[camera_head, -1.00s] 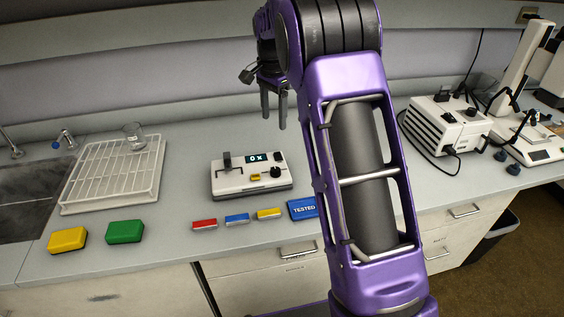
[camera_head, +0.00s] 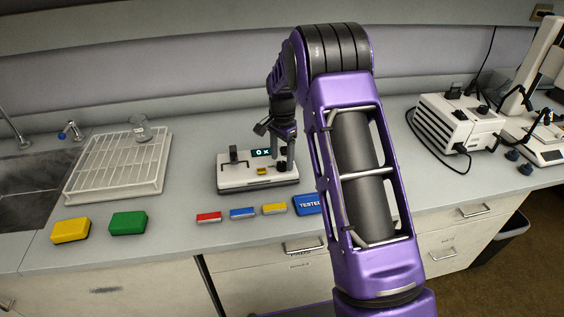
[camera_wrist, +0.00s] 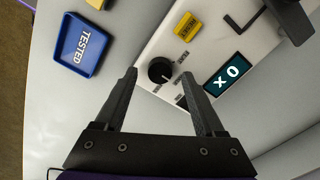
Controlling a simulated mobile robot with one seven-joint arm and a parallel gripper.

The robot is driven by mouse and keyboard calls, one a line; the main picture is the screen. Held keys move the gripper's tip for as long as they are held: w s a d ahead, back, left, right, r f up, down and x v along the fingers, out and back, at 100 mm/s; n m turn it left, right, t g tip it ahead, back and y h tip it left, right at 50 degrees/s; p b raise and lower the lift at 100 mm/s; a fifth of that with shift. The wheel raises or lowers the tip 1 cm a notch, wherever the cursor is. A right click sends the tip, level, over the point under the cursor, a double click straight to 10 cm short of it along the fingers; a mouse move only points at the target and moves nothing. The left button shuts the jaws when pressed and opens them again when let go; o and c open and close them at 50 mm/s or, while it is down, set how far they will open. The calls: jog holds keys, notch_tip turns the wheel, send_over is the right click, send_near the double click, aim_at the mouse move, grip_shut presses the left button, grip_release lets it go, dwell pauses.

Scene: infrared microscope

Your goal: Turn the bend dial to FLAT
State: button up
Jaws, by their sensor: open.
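The white bend tester (camera_head: 240,176) stands on the bench in the head view, with a small screen (camera_head: 263,153) reading "0 x". A yellow part (camera_wrist: 187,27) is on the panel beside the dial.
A blue "TESTED" tray (camera_wrist: 80,45) lies close to the tester. Red (camera_head: 209,217), blue (camera_head: 242,213) and yellow (camera_head: 274,209) pieces lie in front. A white rack (camera_head: 118,165) with a beaker (camera_head: 141,128) is at left. A white instrument (camera_head: 458,120) stands at right.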

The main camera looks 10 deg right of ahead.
jog(key=shift+f, duration=0.7)
grip_shut()
